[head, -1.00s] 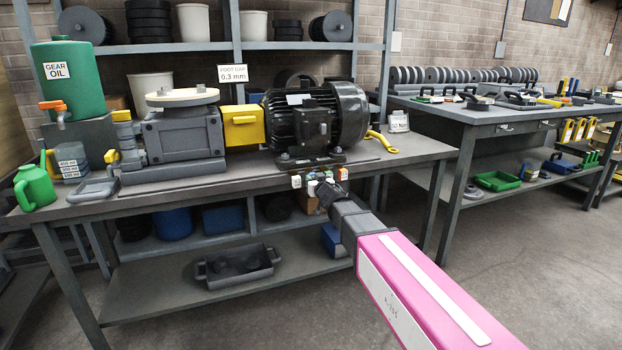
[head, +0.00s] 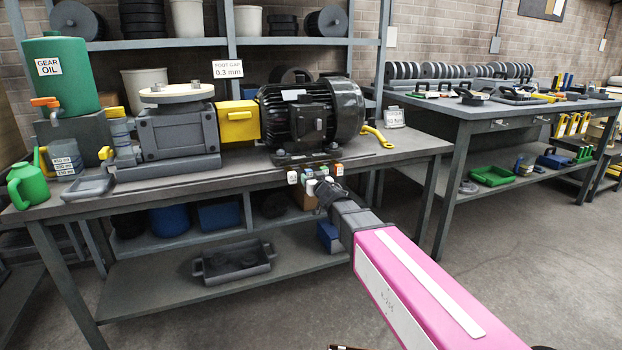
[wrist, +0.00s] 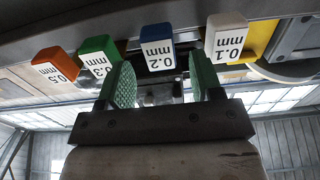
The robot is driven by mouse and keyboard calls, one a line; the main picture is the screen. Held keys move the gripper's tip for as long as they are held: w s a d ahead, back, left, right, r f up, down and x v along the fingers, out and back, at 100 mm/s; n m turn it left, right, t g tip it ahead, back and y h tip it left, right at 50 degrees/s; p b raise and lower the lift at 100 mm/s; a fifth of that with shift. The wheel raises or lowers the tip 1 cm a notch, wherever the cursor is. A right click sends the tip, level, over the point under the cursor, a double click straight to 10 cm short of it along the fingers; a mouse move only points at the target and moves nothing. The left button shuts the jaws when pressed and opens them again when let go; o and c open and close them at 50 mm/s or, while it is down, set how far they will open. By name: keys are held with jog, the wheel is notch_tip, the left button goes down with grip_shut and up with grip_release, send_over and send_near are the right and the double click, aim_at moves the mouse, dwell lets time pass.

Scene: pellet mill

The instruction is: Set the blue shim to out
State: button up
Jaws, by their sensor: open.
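The blue shim (wrist: 157,47) is a block with a white face marked 0.2 mm. It sits in a row at the bench edge, between the green 0.3 shim (wrist: 99,56) and the white 0.1 mm shim (wrist: 226,38). The orange 0.5 mm shim (wrist: 54,66) is at the row's end. My gripper (wrist: 160,76) is open, with its green pads on either side of the blue shim's line in the wrist view; I cannot tell whether they reach it. In the head view my gripper (head: 324,191) is at the shims below the black motor (head: 312,115), partly hiding them.
The motor stands on the grey bench (head: 235,175) beside a yellow guard (head: 239,121) and grey gearbox (head: 178,138). A sign (head: 228,69) reads foot gap 0.3 mm. A yellow wrench (head: 377,137) lies to the right. Open floor lies in front.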

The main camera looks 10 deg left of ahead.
jog(key=v, duration=0.9)
jog(key=shift+s+d, duration=0.1)
jog(key=shift+d, duration=0.1)
jog(key=s+d+f+m+g+h, duration=0.1)
jog(key=d+f+m+g+h, duration=0.3)
jog(key=d+f, duration=0.55)
jog(key=s+d+f+m+g+h, duration=0.15)
jog(key=d+f+h, duration=0.5)
jog(key=d, duration=0.65)
jog(key=s+d+f+g, duration=0.4)
jog(key=s+f+g, duration=0.1)
jog(key=s, duration=0.2)
jog(key=s+d+f+g+y, duration=0.1)
jog(key=s+d+f+g, duration=0.3)
jog(key=s, duration=0.3)
jog(key=shift+s+d+f+m+g, duration=0.2)
jog(key=shift+d+f+m+g, duration=0.15)
jog(key=shift+d+f+g, duration=0.15)
jog(key=shift+r, duration=0.1)
